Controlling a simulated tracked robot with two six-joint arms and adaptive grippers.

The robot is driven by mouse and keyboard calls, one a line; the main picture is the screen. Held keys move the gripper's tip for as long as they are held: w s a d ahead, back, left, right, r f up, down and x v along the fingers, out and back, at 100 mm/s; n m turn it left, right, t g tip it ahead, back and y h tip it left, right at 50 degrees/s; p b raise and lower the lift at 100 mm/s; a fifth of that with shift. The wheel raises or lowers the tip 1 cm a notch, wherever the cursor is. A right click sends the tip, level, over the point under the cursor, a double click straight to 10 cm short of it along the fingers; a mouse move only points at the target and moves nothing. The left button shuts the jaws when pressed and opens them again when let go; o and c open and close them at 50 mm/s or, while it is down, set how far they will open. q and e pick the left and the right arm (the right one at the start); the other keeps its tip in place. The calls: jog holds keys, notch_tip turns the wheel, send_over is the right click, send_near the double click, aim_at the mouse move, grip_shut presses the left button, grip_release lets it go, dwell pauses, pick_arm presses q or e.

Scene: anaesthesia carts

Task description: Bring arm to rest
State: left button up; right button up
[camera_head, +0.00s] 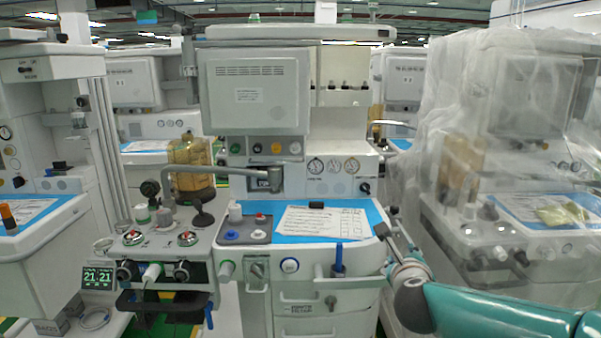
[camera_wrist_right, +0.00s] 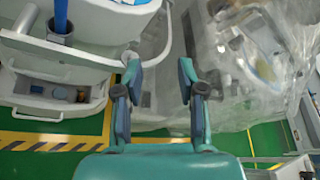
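My right arm (camera_head: 490,308) comes in from the lower right in the head view. Its gripper (camera_head: 392,243) is at the right edge of the middle anaesthesia cart (camera_head: 325,258), close beside the worktop corner. In the right wrist view the gripper (camera_wrist_right: 159,66) shows its two fingers well apart with nothing between them. The left finger overlaps the cart's edge (camera_wrist_right: 60,55) in that view; I cannot tell whether they touch. My left gripper is not in view.
A cart under clear plastic sheeting (camera_head: 520,130) stands close to the right of my right arm. The worktop holds a paper form (camera_head: 322,222) on a blue mat. A blue cylinder (camera_head: 338,257) stands in a front holder. Yellow-black tape (camera_wrist_right: 50,141) marks the green floor.

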jog(key=s+d+f+n+g, duration=0.1)
jog(key=d+f+n+g, duration=0.2)
jog(key=f, duration=1.5)
jog(key=s+a+f+n+g+y, duration=0.25)
jog(key=s+f+n, duration=0.25)
jog(key=s+f, duration=0.55)
jog(key=s+a+f+n+g+y, duration=0.1)
jog(key=s+f+n+g, duration=0.35)
jog(key=f, duration=0.95)
jog(key=s+a+f+n+g+y, duration=0.2)
jog(key=s+a+n, duration=0.2)
jog(key=s+n, duration=0.45)
jog(key=s+a+f+n+g+y, duration=0.15)
jog(key=s+a+n, duration=0.25)
jog(key=s+n, duration=0.5)
notch_tip(320, 180, up, 18)
jog(key=m+p, duration=0.1)
jog(key=p, duration=1.7)
jog(key=shift+s+a, duration=0.15)
